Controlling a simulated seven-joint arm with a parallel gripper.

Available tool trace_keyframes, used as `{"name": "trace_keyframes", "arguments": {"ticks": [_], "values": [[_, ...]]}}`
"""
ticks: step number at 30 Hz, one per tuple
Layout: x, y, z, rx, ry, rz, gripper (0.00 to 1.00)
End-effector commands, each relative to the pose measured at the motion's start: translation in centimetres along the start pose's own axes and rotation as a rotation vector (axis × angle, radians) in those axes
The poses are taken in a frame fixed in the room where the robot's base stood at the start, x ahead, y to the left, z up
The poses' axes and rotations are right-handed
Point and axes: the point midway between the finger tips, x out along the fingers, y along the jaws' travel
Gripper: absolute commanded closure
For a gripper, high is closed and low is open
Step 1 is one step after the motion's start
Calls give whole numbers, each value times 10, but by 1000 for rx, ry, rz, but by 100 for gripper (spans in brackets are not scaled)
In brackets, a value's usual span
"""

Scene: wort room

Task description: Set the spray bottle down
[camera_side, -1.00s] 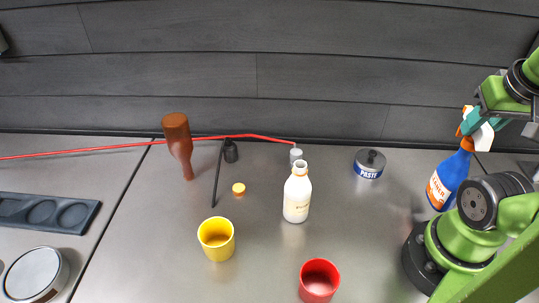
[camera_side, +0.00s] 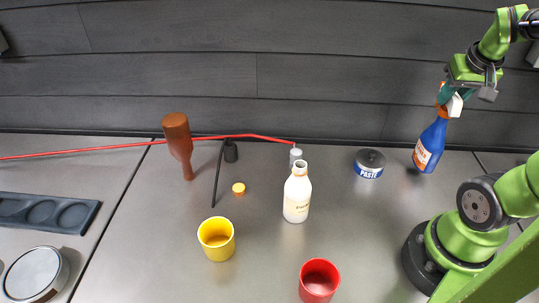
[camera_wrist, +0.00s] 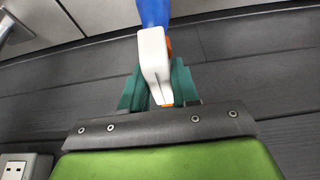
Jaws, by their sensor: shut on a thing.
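The spray bottle (camera_side: 431,146) has a blue body, an orange and white label, and a white and orange spray head. My gripper (camera_side: 452,92) is shut on its spray head at the right of the side view. The bottle hangs tilted below the gripper, its lower end to the left. It appears to be above the steel bench, but the exact gap is hard to tell. In the wrist view my gripper's teal fingers (camera_wrist: 160,88) flank the white spray head (camera_wrist: 153,55), and the blue body (camera_wrist: 154,12) runs out of the top edge.
A paste tin (camera_side: 369,163) stands left of the bottle. A red line (camera_side: 100,150) crosses the back. Bench between the tin and my base is clear.

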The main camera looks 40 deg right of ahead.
Motion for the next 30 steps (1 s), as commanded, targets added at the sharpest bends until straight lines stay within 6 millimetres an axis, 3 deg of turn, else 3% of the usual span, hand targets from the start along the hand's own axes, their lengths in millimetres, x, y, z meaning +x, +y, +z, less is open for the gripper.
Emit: {"name": "trace_keyframes", "arguments": {"ticks": [6, 18, 19, 21, 23, 30], "values": [[20, 0, 9, -1, 1, 0, 100], [24, 0, 10, 0, 1, 0, 100], [24, 0, 11, 1, -1, -1, 66], [24, 0, 11, 0, -1, 0, 55], [24, 0, 11, 0, -1, 0, 46], [24, 0, 11, 0, -1, 0, 45]]}}
